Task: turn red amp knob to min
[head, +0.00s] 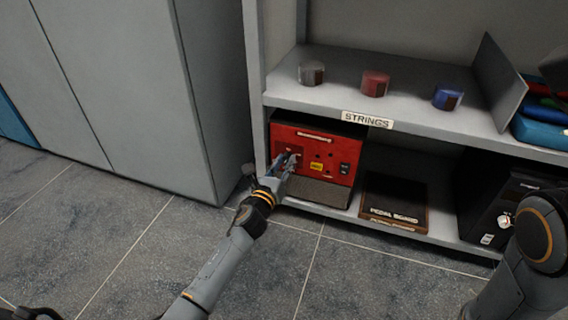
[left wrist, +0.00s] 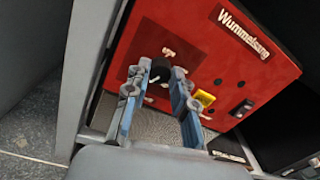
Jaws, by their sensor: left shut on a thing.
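The red amp (head: 330,137) sits on the lower shelf at its left end, with a grey speaker cloth below its red panel. My left gripper (head: 293,160) reaches the left part of the panel. In the left wrist view, its two blue-grey fingers (left wrist: 160,72) stand either side of a dark knob (left wrist: 157,72) and are shut on it. The fingers partly cover the knob, and its pointer setting cannot be read.
A pedal board (head: 394,198) lies right of the amp, and a black amp (head: 490,205) stands beyond it. The upper shelf (head: 420,115), marked "STRINGS", holds grey, red and blue round containers above. A grey cabinet (head: 130,90) stands at left. The floor in front is clear.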

